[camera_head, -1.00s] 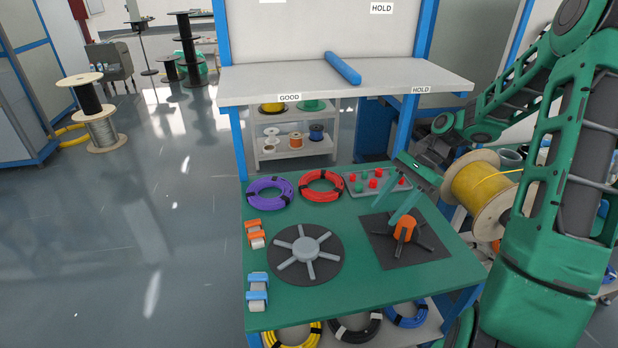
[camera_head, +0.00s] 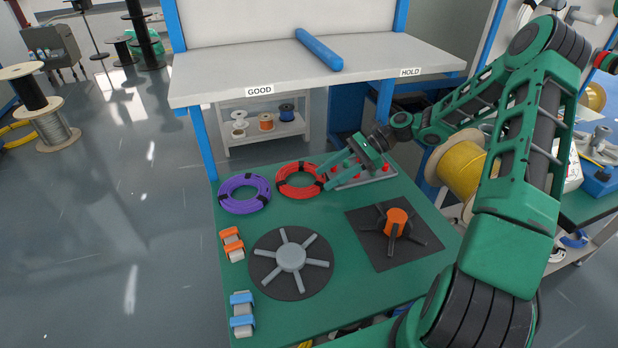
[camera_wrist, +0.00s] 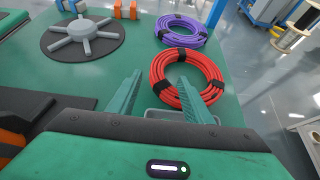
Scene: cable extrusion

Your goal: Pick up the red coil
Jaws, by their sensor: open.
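The red coil (camera_head: 297,181) lies flat on the green table, bound with black ties, to the right of the purple coil (camera_head: 244,194). In the wrist view the red coil (camera_wrist: 172,63) is just ahead of my fingers, and the purple coil (camera_wrist: 184,24) is beyond it. My gripper (camera_head: 325,172) is open at the right side of the red coil; its fingers (camera_wrist: 158,92) also show in the wrist view. The right finger overlaps the near edge of the coil in that view. I cannot tell whether they touch.
A grey tray (camera_head: 350,182) with red pieces is partly hidden below my gripper. A grey spoked hub (camera_head: 291,257) and an orange-centred hub (camera_head: 396,222) stand on the table. A grey shelf (camera_head: 330,75) overhangs behind. Orange and blue clips line the left edge.

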